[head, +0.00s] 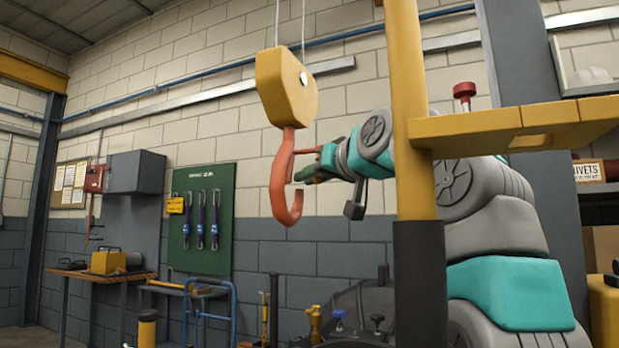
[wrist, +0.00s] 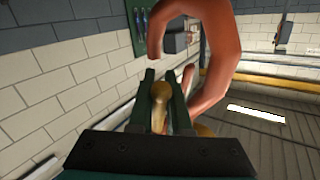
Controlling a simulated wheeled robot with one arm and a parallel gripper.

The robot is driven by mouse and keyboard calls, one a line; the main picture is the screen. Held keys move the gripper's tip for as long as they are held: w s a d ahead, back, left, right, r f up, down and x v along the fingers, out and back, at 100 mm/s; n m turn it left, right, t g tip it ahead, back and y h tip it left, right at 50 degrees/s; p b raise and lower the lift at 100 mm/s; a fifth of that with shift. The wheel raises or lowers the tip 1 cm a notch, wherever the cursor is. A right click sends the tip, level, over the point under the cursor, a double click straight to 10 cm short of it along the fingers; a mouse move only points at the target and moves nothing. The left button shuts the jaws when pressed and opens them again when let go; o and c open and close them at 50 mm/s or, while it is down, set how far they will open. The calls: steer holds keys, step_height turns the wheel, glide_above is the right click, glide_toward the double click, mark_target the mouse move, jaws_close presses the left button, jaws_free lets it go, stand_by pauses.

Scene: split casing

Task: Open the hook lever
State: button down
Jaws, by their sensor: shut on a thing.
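The large orange-red crane hook (head: 283,180) hangs below a yellow block (head: 287,88) on two cables. A thin orange-red bar (head: 306,151) juts right from the hook's upper shank, towards my arm; it looks like the hook lever. My gripper (head: 302,174) is at the right side of the hook, at the height of its opening. In the wrist view my gripper (wrist: 158,80) is shut on a brass-coloured rounded end (wrist: 160,94), which looks like the lever's end. The hook (wrist: 213,50) curves close in front of the fingers there. The lever's joint is hidden.
A yellow post (head: 408,110) with a yellow shelf arm (head: 520,124) stands in front of my arm. A green tool board (head: 203,220) hangs on the wall behind. Valves and dark machinery (head: 350,305) lie below the hook. The space left of the hook is free.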

stand_by(0.4)
steer(key=c, duration=1.2)
jaws_free()
steer(key=shift+o, duration=0.2)
